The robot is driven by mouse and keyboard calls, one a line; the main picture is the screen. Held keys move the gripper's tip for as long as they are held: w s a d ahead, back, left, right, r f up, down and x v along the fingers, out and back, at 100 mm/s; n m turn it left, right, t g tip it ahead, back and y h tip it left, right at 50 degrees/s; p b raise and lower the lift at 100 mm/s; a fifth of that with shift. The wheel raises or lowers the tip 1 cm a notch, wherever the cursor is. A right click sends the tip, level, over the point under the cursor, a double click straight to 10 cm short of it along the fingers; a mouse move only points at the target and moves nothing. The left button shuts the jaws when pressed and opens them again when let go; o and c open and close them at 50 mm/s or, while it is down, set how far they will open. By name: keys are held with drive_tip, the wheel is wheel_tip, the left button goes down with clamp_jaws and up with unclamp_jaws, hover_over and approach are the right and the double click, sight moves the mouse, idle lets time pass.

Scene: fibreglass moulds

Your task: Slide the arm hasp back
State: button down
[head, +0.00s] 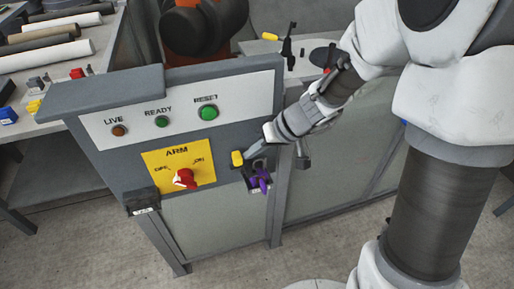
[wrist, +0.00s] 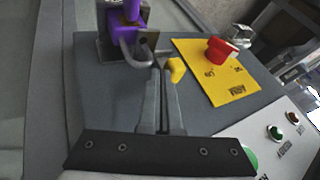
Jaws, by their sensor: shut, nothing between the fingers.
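The arm hasp is a dark metal fitting (head: 247,170) on the grey panel, right of the yellow ARM plate (head: 179,165). A yellow knob (head: 237,158) sits at its upper left; the knob also shows in the wrist view (wrist: 176,70). A purple padlock (head: 260,181) hangs at the fitting, with its grey shackle beside the metal bracket in the wrist view (wrist: 122,22). My gripper (wrist: 162,68) is shut and empty, its tips beside the knob and near the shackle. I cannot tell whether they touch. The fingers hide part of the hasp.
The ARM plate's red rotary switch (head: 185,178) is left of the hasp. Above are a green RESET button (head: 209,112), a READY button (head: 162,121) and a LIVE lamp (head: 119,130). A black labelled box (head: 141,201) sits at the panel's lower left.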

sight(236, 160)
drive_tip(key=shift+s+a+f+b, duration=0.1)
drive_tip(key=shift+a+b, duration=0.3)
drive_tip(key=shift+b, duration=0.05)
drive_tip(key=a+b, duration=0.1)
drive_tip(key=s+a+b, duration=0.1)
drive_tip(key=a, duration=0.1)
drive_tip(key=shift+a, duration=0.25)
drive_tip(key=shift+s+a+b, duration=0.2)
drive_tip(key=shift+a+b, duration=0.1)
drive_tip(key=shift+a, duration=0.25)
drive_tip(key=shift+r, duration=0.25)
